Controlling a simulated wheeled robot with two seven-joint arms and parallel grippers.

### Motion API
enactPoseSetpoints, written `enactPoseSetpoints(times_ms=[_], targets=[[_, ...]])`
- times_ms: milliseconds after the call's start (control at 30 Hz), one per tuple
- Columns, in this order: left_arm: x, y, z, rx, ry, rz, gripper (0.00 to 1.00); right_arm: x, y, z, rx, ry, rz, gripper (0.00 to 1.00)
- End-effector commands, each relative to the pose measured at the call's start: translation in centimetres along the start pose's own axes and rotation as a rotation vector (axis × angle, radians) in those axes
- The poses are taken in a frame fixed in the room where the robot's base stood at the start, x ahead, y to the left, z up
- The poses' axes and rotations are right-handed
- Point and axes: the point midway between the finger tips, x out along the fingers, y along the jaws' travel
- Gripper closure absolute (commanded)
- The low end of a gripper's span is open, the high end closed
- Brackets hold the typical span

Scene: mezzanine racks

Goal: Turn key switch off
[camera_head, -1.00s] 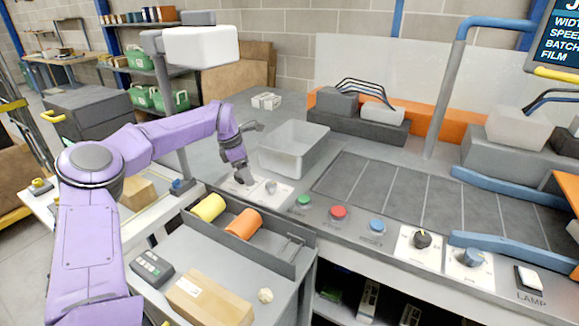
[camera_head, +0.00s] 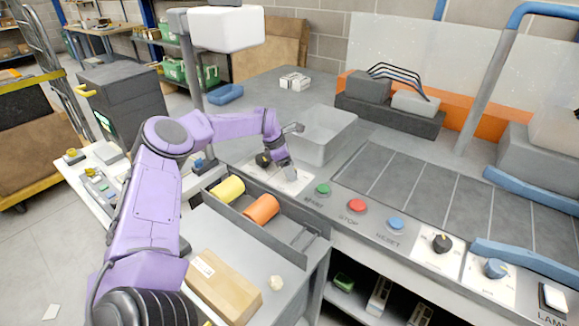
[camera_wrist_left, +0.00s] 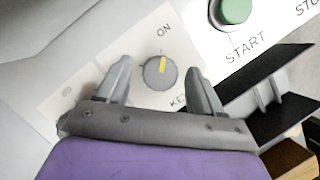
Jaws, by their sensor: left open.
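The key switch (camera_wrist_left: 160,72) is a round grey knob with a yellow mark on a white plate, labelled ON above and a partly covered "KE" below. The yellow mark points up toward ON. My left gripper (camera_wrist_left: 160,88) is open, with one finger on each side of the knob; I cannot tell whether they touch it. In the head view, my left gripper (camera_head: 290,175) reaches down onto the white plate (camera_head: 297,187) left of the start button, hiding the key knob. My right gripper is not in view.
Green start (camera_head: 323,189), red stop (camera_head: 356,205) and blue reset (camera_head: 396,222) buttons line the panel to the right. A black knob (camera_head: 263,160) sits just left of the gripper. A grey bin (camera_head: 326,140) stands behind. A tray holds yellow (camera_head: 228,189) and orange (camera_head: 262,209) rolls.

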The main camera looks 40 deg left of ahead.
Motion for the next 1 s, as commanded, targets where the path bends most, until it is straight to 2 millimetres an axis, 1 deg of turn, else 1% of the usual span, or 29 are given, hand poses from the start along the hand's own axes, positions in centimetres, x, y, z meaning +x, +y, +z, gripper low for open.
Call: enactPoseSetpoints(times_ms=[167,200,267,300,333,667,867,1000], targets=[[0.0,0.0,0.0,0.000,0.000,0.000,0.33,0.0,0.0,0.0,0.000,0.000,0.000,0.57],[0.0,0.0,0.0,0.000,0.000,0.000,0.46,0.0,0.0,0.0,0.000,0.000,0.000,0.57],[0.0,0.0,0.0,0.000,0.000,0.000,0.66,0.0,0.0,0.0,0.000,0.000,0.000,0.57],[0.0,0.0,0.0,0.000,0.000,0.000,0.79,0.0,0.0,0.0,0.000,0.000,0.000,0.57],[0.0,0.0,0.0,0.000,0.000,0.000,0.89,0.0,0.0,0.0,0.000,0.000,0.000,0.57],[0.1,0.0,0.0,-0.027,-0.002,0.011,0.89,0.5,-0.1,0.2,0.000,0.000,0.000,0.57],[0.2,-0.1,0.0,-0.118,-0.004,0.051,0.89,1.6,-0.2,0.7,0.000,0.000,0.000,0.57],[0.3,-0.2,0.0,-0.221,-0.005,0.093,0.89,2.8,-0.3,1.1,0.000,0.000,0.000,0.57]])
